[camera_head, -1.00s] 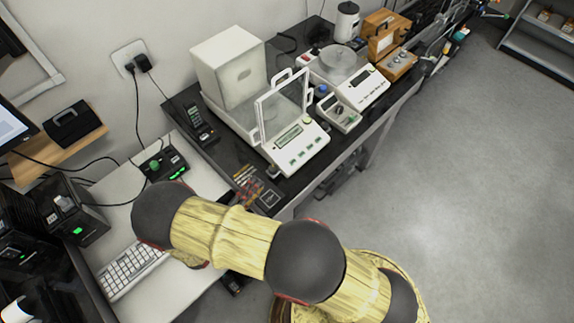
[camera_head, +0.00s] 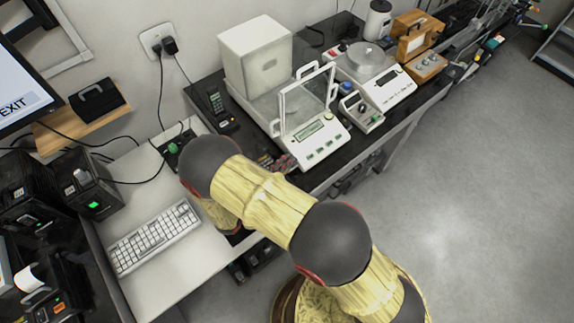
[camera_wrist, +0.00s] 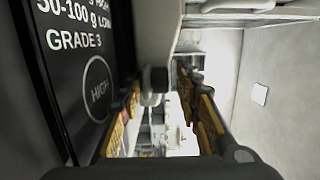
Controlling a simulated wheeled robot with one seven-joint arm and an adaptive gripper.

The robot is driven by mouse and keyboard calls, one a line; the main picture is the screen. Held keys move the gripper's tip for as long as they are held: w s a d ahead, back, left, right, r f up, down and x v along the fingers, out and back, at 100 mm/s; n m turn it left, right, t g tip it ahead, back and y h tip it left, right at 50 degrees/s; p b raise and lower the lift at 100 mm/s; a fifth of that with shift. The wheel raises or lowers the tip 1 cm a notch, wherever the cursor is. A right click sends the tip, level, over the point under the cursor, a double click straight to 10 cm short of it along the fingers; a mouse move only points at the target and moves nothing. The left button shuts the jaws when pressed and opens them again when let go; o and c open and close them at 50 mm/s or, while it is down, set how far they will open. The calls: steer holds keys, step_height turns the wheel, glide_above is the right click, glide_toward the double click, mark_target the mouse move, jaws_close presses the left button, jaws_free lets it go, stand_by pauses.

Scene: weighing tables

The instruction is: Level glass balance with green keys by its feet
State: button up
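The glass balance (camera_head: 326,148) is white, with a display, several green keys and a clear white-framed shield, on the black table in the head view. My gripper (camera_head: 277,164) is at its front left corner, partly hidden behind my arm. In the wrist view my gripper (camera_wrist: 165,112) has its two orange-and-black fingers apart. A dark round knob (camera_wrist: 156,78), which looks like a levelling foot, sits under the pale balance body, ahead of the gap between the fingers and apart from them. The bubble level cannot be read here.
A white box (camera_head: 256,60) stands at the back of the balance. A second balance (camera_head: 385,88) and a small device (camera_head: 361,112) stand to the right. A keyboard (camera_head: 153,236) lies on the left desk. A black panel with white print (camera_wrist: 75,65) is close beside the left finger.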

steer(key=c, duration=0.3)
jaws_close()
stand_by(0.4)
